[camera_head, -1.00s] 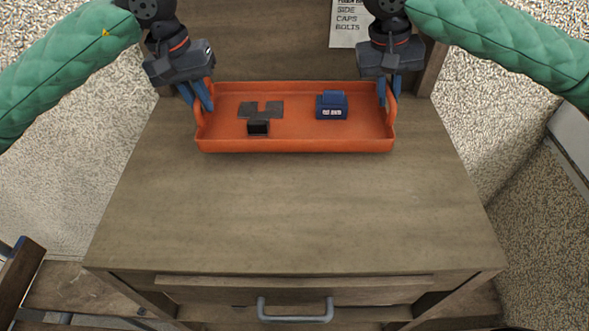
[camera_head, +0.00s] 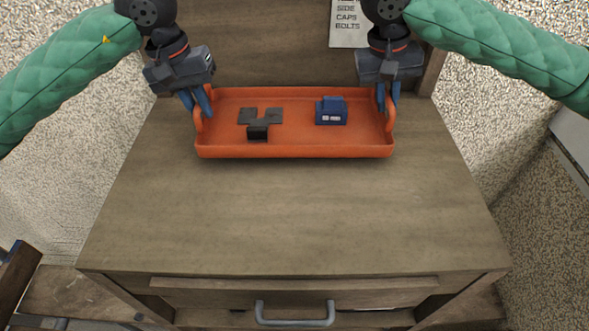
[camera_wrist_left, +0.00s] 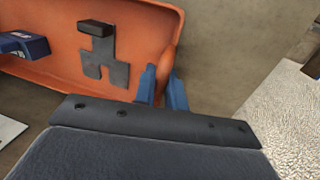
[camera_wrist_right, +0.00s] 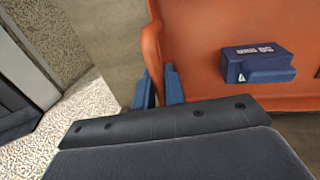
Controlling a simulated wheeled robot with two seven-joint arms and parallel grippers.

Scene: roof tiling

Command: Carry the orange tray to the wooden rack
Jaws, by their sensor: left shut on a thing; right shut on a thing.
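The orange tray (camera_head: 294,151) is at the back of the wooden bench, held level by its two end handles; I cannot tell whether it touches the bench top. My left gripper (camera_head: 203,106) is shut on its left handle, and my right gripper (camera_head: 388,100) is shut on its right handle. In the tray lie a dark grey bracket piece (camera_head: 259,122) and a blue box (camera_head: 331,112) with a white label. The wrist views show the blue fingers around the handles, left (camera_wrist_left: 163,92) and right (camera_wrist_right: 158,92). I cannot identify the wooden rack for certain.
The wooden bench top (camera_head: 290,220) is clear in front of the tray. A drawer with a grey handle (camera_head: 295,314) is at its front. A wooden back panel with a paper list (camera_head: 348,25) stands behind. Wooden pieces (camera_head: 18,275) show at lower left.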

